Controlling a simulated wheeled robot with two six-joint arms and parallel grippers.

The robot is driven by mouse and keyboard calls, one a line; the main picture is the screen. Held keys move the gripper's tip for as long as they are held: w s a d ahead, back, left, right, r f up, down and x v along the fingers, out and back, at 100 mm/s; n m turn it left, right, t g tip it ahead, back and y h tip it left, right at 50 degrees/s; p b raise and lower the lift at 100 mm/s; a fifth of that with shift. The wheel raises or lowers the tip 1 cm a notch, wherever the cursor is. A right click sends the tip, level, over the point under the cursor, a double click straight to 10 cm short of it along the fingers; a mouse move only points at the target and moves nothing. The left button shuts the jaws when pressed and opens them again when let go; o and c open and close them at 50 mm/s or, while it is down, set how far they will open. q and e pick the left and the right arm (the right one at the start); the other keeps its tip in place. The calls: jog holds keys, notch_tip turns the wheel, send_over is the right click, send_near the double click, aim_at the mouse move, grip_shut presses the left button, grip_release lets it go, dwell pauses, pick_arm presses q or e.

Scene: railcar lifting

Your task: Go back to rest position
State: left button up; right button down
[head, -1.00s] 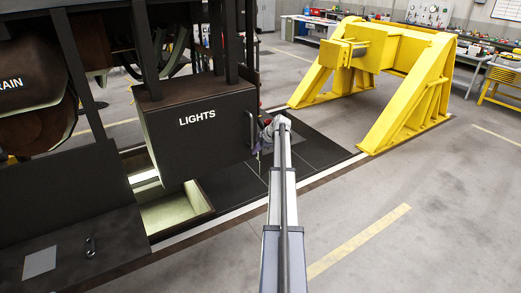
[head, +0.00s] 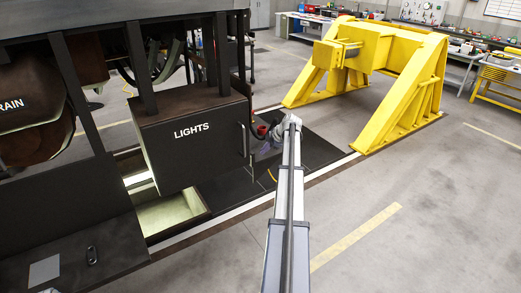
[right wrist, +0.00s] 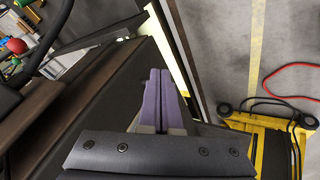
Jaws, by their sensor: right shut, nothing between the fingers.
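My right arm reaches forward in the middle of the head view. Its right gripper (head: 264,148) is small there, just right of the black box marked LIGHTS (head: 190,155) and its side handle (head: 242,140). A gap shows between gripper and handle. In the right wrist view the two purple fingers of the gripper (right wrist: 158,90) lie together, shut and empty. My left gripper is not in view.
The dark railcar frame (head: 85,95) stands at the left, over a lit floor pit (head: 172,215). A yellow buffer stop (head: 400,95) stands at the upper right. Workbenches (head: 300,28) line the back. The grey floor (head: 440,220) at the right is clear.

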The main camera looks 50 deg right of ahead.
jog(key=shift+d, duration=0.1)
jog(key=w+a+f+g+y+b, duration=0.1)
jog(key=w+a+f+b, duration=0.2)
jog(key=a, duration=0.8)
jog(key=w+a+f+g+y+b, duration=0.1)
jog(key=w+a+f, duration=0.3)
jog(key=a, duration=0.8)
jog(key=w+a+f+m+g+b, duration=0.1)
jog(key=a+f+b, duration=0.1)
jog(key=a, duration=0.9)
jog(key=a+f+m+g+b, duration=0.1)
jog(key=a+f+b, duration=0.1)
jog(key=a, duration=1)
jog(key=s+a+f+g+b, duration=0.1)
jog(key=s+a+f+b, duration=0.15)
jog(key=a, duration=0.55)
jog(key=s+a+f+g+b, duration=0.15)
jog(key=s+a, duration=0.25)
jog(key=a, duration=0.4)
jog(key=s+a+f+m+h+b, duration=0.1)
jog(key=s+a+f+b, duration=0.1)
jog(key=s+a, duration=0.5)
jog(key=s+a+f+m+h+b, duration=0.1)
jog(key=s+a+f+h, duration=0.1)
jog(key=s+a, duration=0.5)
jog(key=shift+s+a+f+m+g+b, duration=0.35)
jog(key=shift+a+f+m+g+b, duration=0.05)
jog(key=shift+g, duration=0.05)
